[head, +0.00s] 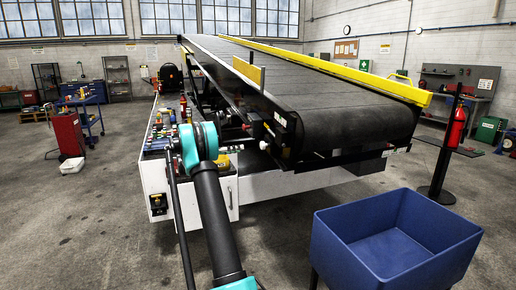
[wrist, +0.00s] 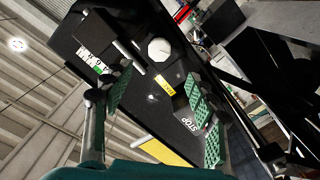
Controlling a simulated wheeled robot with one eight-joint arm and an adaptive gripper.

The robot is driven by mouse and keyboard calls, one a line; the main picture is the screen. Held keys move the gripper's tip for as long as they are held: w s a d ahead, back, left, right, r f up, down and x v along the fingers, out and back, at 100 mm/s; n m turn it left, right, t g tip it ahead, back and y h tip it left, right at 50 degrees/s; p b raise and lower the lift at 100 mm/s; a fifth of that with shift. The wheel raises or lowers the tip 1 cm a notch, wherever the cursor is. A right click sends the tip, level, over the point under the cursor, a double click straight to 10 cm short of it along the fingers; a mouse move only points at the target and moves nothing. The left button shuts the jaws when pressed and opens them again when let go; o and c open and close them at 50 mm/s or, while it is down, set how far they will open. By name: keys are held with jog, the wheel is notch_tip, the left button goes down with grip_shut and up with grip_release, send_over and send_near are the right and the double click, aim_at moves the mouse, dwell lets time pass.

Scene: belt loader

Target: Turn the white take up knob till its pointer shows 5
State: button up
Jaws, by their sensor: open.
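In the wrist view a white, many-sided knob (wrist: 159,49) sits on the black side of the belt loader, ahead of the fingertips. I cannot make out its pointer or what it reads. A white plate with dark figures and a green patch (wrist: 93,61) lies to its left, turned in the picture. My gripper (wrist: 160,74) is open, with green ribbed pads left and right and nothing between them. The knob is beyond the gap between the tips, apart from the pads. In the head view my arm reaches towards the belt loader (head: 330,105); its gripper is mostly hidden.
A small yellow label (wrist: 164,86) and a STOP label (wrist: 188,124) are close to the pads. A blue bin (head: 335,250) stands at the front right.

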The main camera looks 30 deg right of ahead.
aim_at(261, 146)
jog(key=x, duration=1.2)
jog(key=shift+c, duration=0.4)
jog(key=c, duration=1.1)
